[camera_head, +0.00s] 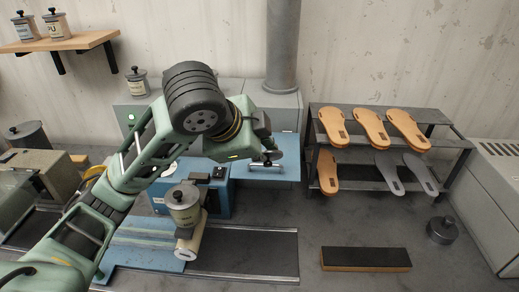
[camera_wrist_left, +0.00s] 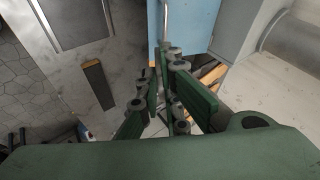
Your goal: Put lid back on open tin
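A dark round lid-like piece with a knob (camera_head: 441,231) is on the grey bench at the right. A grey tin with a knobbed lid (camera_head: 183,208) stands near the middle of the bench, with a cream cylinder just below it in the picture. Another lidded tin (camera_head: 137,82) stands at the back left. I cannot make out an open tin; one may be hidden behind my arm. My left gripper (camera_head: 266,157) is above the blue panel, away from the dark piece. In the wrist view its fingers (camera_wrist_left: 160,88) stand slightly apart with nothing seen between them. My right gripper is out of view.
A rack with insoles (camera_head: 322,190) stands at the back right. A dark block with a tan base (camera_head: 365,259) lies in front of it. A blue machine (camera_head: 217,197) is below my arm. A wooden wall shelf (camera_head: 75,42) holds two lidded tins. Bench around the block is clear.

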